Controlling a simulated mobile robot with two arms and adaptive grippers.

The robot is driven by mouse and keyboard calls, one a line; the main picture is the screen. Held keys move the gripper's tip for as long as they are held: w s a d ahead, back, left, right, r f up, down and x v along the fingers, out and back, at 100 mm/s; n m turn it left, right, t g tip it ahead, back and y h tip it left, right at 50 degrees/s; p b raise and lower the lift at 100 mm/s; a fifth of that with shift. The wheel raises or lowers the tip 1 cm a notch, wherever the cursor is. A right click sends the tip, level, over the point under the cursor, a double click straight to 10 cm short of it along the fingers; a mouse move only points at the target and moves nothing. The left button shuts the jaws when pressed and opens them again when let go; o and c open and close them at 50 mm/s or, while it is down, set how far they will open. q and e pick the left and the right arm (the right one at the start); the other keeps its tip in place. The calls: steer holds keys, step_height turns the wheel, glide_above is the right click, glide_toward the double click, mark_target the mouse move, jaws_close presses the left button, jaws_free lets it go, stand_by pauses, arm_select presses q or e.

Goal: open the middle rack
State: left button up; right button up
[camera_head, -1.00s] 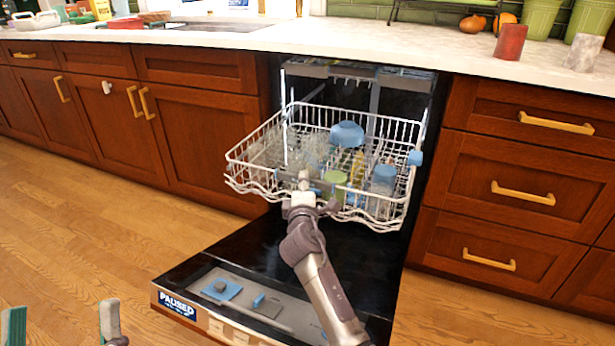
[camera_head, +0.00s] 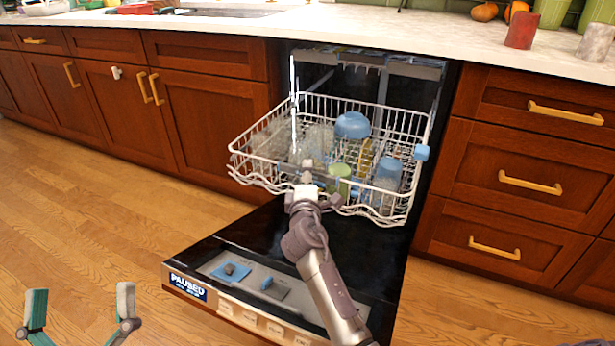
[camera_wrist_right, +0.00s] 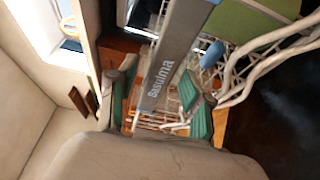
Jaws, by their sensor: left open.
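The middle rack (camera_head: 262,180) is a white wire basket, pulled out over the lowered dishwasher door (camera_head: 240,240). It holds a blue bowl (camera_head: 352,125), clear glasses, a green cup (camera_head: 340,178) and a blue cup (camera_head: 388,172). My right gripper (camera_head: 307,168) is at the rack's front edge, near its middle. In the right wrist view, its green-padded fingers (camera_wrist_right: 155,95) stand apart, with a grey lettered strip (camera_wrist_right: 165,65) showing between them; I cannot tell if they touch it. My left gripper (camera_head: 80,325) is open and empty over the floor at the lower left.
An upper rack (camera_head: 375,66) sits inside the dishwasher. Brown drawers (camera_head: 505,185) stand to the right and cabinets (camera_head: 195,125) to the left. The wooden floor (camera_head: 90,210) is clear. The counter (camera_head: 330,25) runs above.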

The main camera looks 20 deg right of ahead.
steer(key=shift+s, duration=0.1)
steer(key=v, duration=1.2)
